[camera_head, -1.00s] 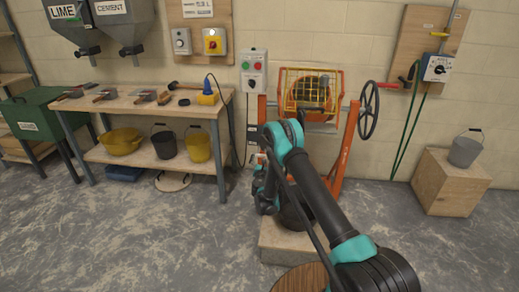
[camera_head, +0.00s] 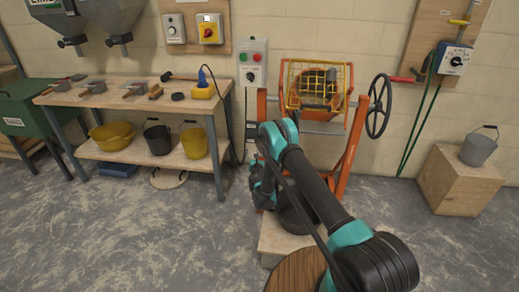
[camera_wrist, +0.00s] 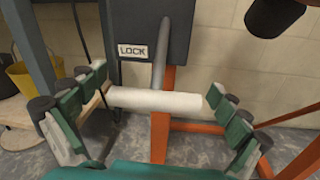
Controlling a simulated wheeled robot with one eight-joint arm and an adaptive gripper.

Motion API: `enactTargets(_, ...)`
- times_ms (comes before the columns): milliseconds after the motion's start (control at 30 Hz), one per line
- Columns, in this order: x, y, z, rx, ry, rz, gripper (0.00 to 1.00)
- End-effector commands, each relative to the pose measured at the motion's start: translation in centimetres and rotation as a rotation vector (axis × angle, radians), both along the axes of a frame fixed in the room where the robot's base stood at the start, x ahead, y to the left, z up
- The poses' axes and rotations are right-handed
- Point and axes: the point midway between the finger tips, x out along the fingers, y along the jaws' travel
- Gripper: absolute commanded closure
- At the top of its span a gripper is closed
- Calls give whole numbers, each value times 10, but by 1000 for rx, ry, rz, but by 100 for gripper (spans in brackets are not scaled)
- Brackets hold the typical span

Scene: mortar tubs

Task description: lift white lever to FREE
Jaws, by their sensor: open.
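The white lever grip (camera_wrist: 155,100) is a horizontal white cylinder on a grey rod in the wrist view. The rod runs up in front of a dark grey box (camera_wrist: 178,25) with a LOCK label (camera_wrist: 132,51). My gripper (camera_wrist: 156,86) is open, with one green-padded finger near each end of the white grip. The grip lies across the gap between the fingers; I cannot tell whether either finger touches it. No FREE label shows. In the head view my arm hides the lever and most of the gripper.
The orange mixer frame (camera_head: 353,143) stands behind my arm, with a yellow guard (camera_head: 318,86) and a black handwheel (camera_head: 379,107). A workbench (camera_head: 130,97) with tools stands left. A wooden block (camera_head: 455,180) with a grey bucket (camera_head: 478,149) stands right.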

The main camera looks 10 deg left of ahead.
Motion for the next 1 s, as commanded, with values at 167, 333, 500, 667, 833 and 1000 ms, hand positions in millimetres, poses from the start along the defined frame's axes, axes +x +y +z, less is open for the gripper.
enactTargets(167, 0, 1, 0, 0, 1, 1, 0)
enactTargets(333, 0, 1, 0, 0, 0, 1, 4)
enactTargets(500, 0, 1, 0, 0, 0, 1, 25)
enactTargets(667, 0, 0, 0, 0, 0, 0, 45)
enactTargets(833, 1, 0, 0, -1, 0, 0, 66)
enactTargets(1000, 0, 2, 0, -2, 0, 3, 75)
